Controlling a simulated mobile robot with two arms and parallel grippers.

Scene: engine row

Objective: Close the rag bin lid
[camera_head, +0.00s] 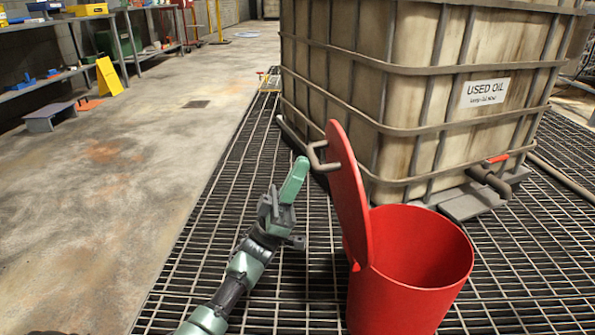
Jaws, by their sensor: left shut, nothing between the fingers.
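The red rag bin (405,290) stands on the metal grating at the lower right, its round mouth open. Its red lid (348,195) stands up, nearly vertical, at the left side of the rim. A grey handle (322,157) sticks out from the lid's outer face, near its top. My left gripper (298,168) is shut and empty, just left of the lid and a little below the handle's level. A small gap shows between its tip and the handle in the picture. My right gripper is not in view.
A caged tank labelled "USED OIL" (410,90) stands right behind the bin, with a valve pipe (490,180) low on its front. Concrete floor (120,190) lies open at left. A yellow floor sign (109,76) and shelves are farther back.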

